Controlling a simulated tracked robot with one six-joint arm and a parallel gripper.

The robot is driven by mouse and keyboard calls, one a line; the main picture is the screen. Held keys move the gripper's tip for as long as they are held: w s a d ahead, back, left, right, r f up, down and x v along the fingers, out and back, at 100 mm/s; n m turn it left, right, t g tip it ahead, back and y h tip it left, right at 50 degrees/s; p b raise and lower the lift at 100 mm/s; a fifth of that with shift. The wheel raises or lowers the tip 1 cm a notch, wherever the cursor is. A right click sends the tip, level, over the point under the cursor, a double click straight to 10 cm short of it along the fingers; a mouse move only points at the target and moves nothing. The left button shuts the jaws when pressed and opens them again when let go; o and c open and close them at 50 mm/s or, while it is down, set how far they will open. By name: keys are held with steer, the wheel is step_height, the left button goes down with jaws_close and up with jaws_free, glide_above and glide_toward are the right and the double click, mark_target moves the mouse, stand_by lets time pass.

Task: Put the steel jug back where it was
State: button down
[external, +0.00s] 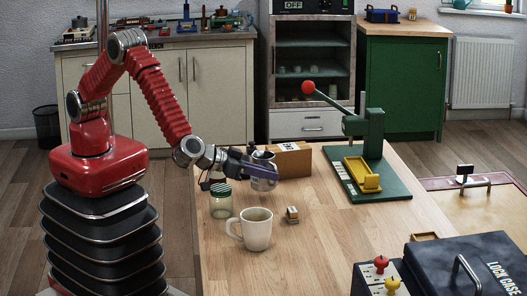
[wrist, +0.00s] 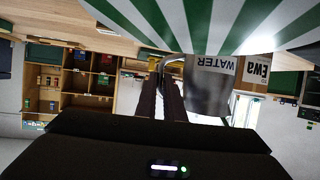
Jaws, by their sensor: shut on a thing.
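The steel jug (external: 264,185) is upright at the left part of the wooden table, partly hidden behind my gripper (external: 262,170). In the wrist view the grey jug (wrist: 207,88) shows a WATER label and appears upside down. My gripper's dark fingers (wrist: 161,97) are closed at the jug's handle side. I cannot tell whether the jug's base touches the table.
A glass jar with a green striped lid (external: 220,200) stands close in front of the jug; its lid (wrist: 170,25) looms in the wrist view. A cream mug (external: 256,232), small block (external: 292,215), cardboard box (external: 292,162) and green press (external: 368,140) are nearby. Front middle table is clear.

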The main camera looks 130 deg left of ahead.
mark_target(264, 183)
steer(key=shift+f, duration=1.7)
steer(key=shift+f, duration=0.1)
steer(key=c, duration=1.9)
jaws_free()
steer(key=shift+o, duration=0.2)
steer(key=shift+s+d+r, duration=0.2)
steer(key=shift+d+r, duration=0.1)
steer(key=shift+d, duration=0.05)
steer(key=v, duration=1.1)
steer(key=shift+s+f, duration=0.1)
steer(key=shift+s, duration=0.05)
